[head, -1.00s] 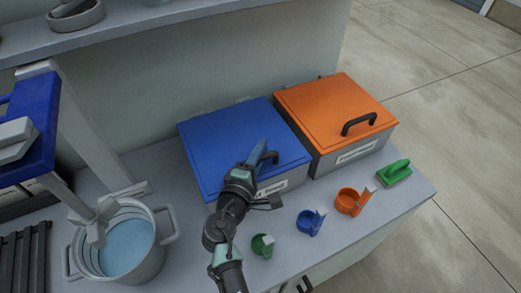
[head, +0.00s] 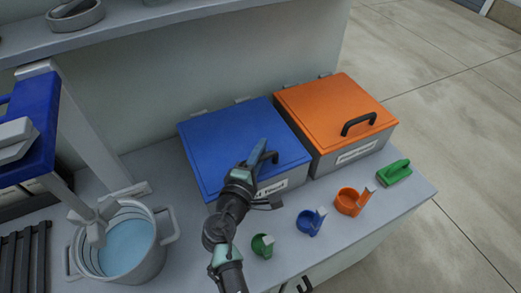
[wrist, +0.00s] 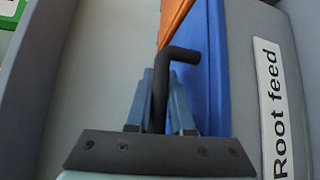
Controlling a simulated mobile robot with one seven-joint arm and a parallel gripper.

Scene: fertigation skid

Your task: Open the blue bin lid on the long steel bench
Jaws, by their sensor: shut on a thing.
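The blue bin lid (head: 225,137) lies closed on a grey bin on the bench (head: 290,240). Its dark handle (head: 272,157) is near the front edge of the lid. My gripper (head: 258,152) is at this handle. In the wrist view my gripper (wrist: 160,100) has its two blue-grey fingers on either side of the black handle (wrist: 168,62), shut on it. The blue lid (wrist: 212,70) shows behind the handle there. The bin front carries a label reading "Root feed" (wrist: 272,110). My gripper hides part of the bin's front in the head view.
An orange-lidded bin (head: 325,108) stands close on the right. A pot of water (head: 128,245) stands left. A shelf (head: 200,28) runs above the back.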

